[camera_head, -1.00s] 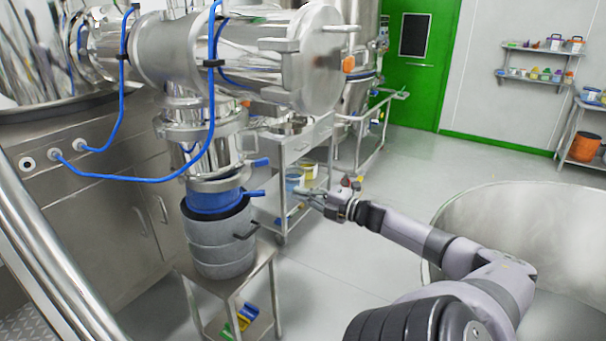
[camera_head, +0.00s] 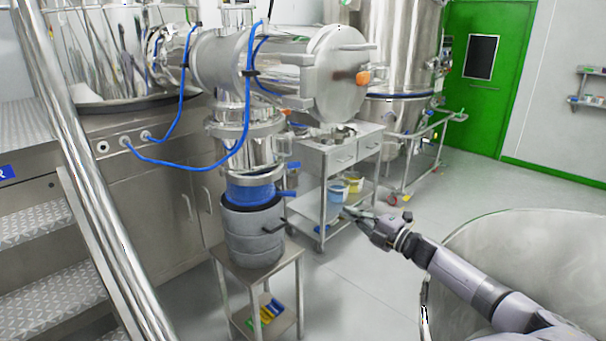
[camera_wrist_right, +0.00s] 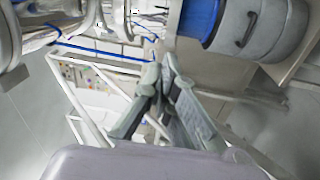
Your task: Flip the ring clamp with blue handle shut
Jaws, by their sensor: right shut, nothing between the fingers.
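Metal ring clamps (camera_head: 250,128) sit around the steel outlet pipe below the horizontal cylinder. A blue handle (camera_head: 290,166) sticks out to the right at the pipe's lower end. A second blue handle (camera_head: 287,194) sticks out just below it, beside the blue collar (camera_head: 250,190). I cannot tell whether the clamp with the blue handle is open or shut. My right gripper (camera_head: 352,213) is shut and empty, right of the handles and apart from them. In the right wrist view its fingers (camera_wrist_right: 160,72) are together, with the blue collar (camera_wrist_right: 200,16) at the top. My left gripper is not in view.
A grey drum (camera_head: 252,243) stands under the collar on a small steel stand (camera_head: 286,266). A steel cart (camera_head: 325,185) with tubs is behind my gripper. A large round vessel (camera_head: 540,245) is at the right. Stairs and a rail (camera_head: 95,195) are at the left.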

